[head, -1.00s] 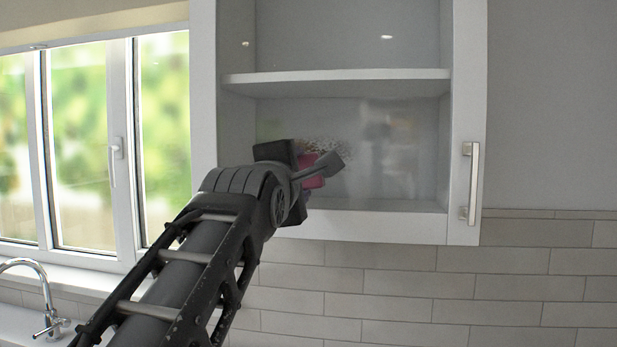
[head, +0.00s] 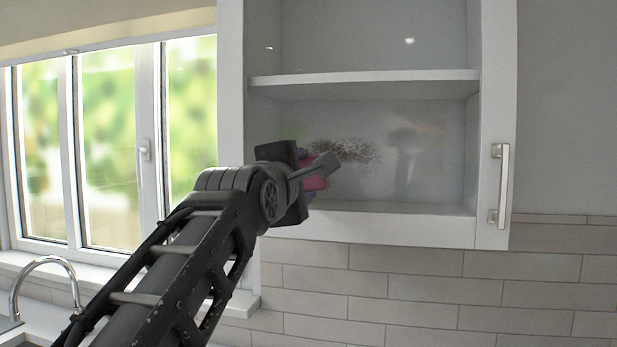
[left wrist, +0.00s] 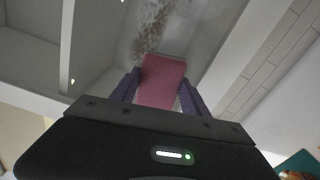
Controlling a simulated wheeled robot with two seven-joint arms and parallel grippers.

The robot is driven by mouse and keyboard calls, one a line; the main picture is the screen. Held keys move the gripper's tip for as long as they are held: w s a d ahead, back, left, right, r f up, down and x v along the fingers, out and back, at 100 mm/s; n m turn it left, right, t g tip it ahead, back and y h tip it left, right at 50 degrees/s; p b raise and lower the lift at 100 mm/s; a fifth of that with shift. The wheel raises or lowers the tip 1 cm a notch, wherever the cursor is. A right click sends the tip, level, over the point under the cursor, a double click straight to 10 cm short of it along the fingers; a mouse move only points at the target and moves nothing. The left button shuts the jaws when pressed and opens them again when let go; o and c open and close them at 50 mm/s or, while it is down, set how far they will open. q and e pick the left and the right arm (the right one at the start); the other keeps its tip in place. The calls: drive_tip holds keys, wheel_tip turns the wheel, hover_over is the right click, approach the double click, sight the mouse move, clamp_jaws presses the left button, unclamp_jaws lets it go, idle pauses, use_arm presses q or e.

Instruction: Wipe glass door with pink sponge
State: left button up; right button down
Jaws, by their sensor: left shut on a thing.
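The glass door (head: 430,180) of a white wall cabinet is shut, with a shelf seen through it. A brown speckled smear (head: 345,150) marks its lower left part; it also shows in the left wrist view (left wrist: 150,28). My left gripper (head: 318,170) is shut on the pink sponge (head: 315,182), in front of the lower left of the glass, just beside the smear. In the left wrist view the sponge (left wrist: 162,82) sits between the two purple-grey fingers, its far end close to the smear. I cannot tell whether it touches the glass. My right gripper is not in view.
A metal handle (head: 500,185) stands out from the door's right frame. A window (head: 120,150) with a handle is at the left, above a sink tap (head: 45,275). Pale tiles (head: 420,295) cover the wall below the cabinet.

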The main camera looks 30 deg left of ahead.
use_arm(q)
drive_tip(key=shift+r+p, duration=1.25)
drive_tip(key=shift+r, duration=0.1)
drive_tip(key=shift+f, duration=0.1)
drive_tip(key=shift+w+d+p, duration=0.25)
drive_tip(key=shift+w+d, duration=0.05)
drive_tip(key=shift+d, duration=0.55)
drive_tip(key=shift+w+d+p, duration=0.2)
drive_tip(key=shift+w+d, duration=0.1)
drive_tip(key=shift+d, duration=0.5)
drive_tip(key=shift+d, duration=0.1)
